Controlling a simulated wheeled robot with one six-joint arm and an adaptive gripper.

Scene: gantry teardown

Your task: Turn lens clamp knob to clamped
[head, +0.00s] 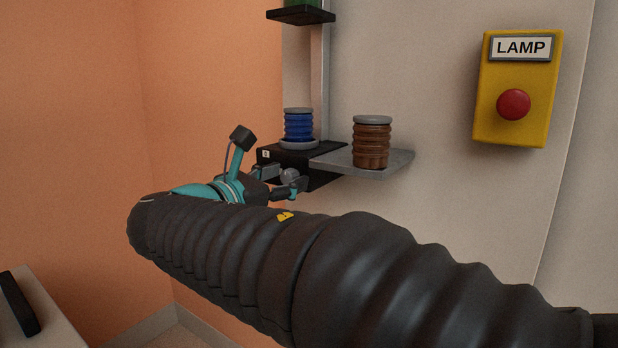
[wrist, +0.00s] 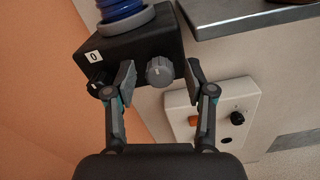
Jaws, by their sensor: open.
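A round grey knob (wrist: 160,71) with a ridged rim sits on the front face of a black block (wrist: 132,48). In the wrist view, my gripper (wrist: 160,76) is open, one finger on each side of this knob, with gaps between the fingers and the knob. In the head view, the knob (head: 289,176) shows between the fingers of my gripper (head: 283,180), below the block's front edge. A smaller dark knob (wrist: 96,86) sits at the block's left end, near the left finger. No clamped marking is readable by either knob.
A blue ribbed cylinder (head: 298,126) stands on the block. A brown ribbed jar (head: 372,143) stands on a grey shelf (head: 400,160) to the right. A white control box (wrist: 238,97) with orange and black knobs lies beyond the right finger. A yellow lamp box (head: 494,120) is on the wall.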

